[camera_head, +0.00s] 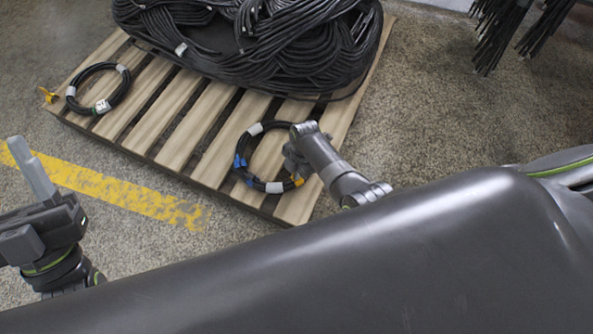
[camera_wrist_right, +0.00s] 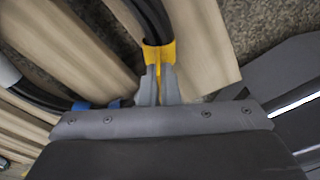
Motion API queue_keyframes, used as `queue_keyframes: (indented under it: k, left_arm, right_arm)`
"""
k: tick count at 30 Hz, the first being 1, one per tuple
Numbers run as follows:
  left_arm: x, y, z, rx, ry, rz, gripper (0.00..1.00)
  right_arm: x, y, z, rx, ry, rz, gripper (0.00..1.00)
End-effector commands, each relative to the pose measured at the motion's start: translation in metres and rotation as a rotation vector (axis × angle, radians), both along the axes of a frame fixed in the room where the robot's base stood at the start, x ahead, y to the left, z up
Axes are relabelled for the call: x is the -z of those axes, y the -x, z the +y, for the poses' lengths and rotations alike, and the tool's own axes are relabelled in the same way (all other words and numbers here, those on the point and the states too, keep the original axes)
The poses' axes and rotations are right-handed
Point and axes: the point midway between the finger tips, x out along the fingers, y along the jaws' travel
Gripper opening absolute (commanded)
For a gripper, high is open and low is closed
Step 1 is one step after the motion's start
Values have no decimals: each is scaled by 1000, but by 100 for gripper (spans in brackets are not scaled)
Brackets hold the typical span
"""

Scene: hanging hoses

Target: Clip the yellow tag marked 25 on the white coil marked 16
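A black coil with white bands (camera_head: 276,187) lies at the pallet's front right. It has blue clips (camera_head: 239,161) and a yellow tag (camera_head: 297,180). My right gripper (camera_head: 294,160) is over this coil's right side. In the right wrist view, its two grey fingers (camera_wrist_right: 159,88) are closed around the stem of the yellow tag (camera_wrist_right: 158,55), whose wide end sits against a black hose (camera_wrist_right: 152,20). Another black coil with white bands (camera_head: 120,90) and a green-white label lies at the left. I cannot read any number. My left gripper (camera_head: 32,172) is at the left edge, away from both coils.
A wooden pallet (camera_head: 180,110) carries both coils and a large heap of black hoses (camera_head: 290,55). Another yellow tag (camera_head: 47,95) is at its left corner. Black hoses hang (camera_head: 497,30) at the upper right. Bare floor with a yellow stripe (camera_head: 130,195) lies in front.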

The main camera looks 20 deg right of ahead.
Motion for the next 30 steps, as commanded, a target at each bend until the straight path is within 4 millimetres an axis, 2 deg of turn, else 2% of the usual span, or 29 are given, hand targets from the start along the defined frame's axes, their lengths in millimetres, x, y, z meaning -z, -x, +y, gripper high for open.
queue_keyframes:
  k: [5, 6, 11, 19, 22, 26, 30]
  left_arm:
    - [0, 0, 0, 0, 0, 0, 50]
    - [0, 0, 0, 0, 0, 0, 50]
    - [0, 0, 0, 0, 0, 0, 50]
    - [-1, 0, 0, 0, 0, 0, 50]
    - [-5, 0, 0, 0, 0, 0, 50]
    - [-18, 0, 0, 0, 0, 0, 50]
    - [-36, 0, 0, 0, 0, 0, 50]
  right_arm:
    - [0, 0, 0, 0, 0, 0, 0]
    - [0, 0, 0, 0, 0, 0, 8]
    - [0, 0, 0, 0, 0, 0, 28]
    - [-1, 0, 0, 0, 0, 0, 28]
    - [-7, 0, -1, 0, 0, 0, 28]
    - [-25, -1, -3, 0, 1, -1, 28]
    - [-53, -2, -7, 0, 0, -2, 28]
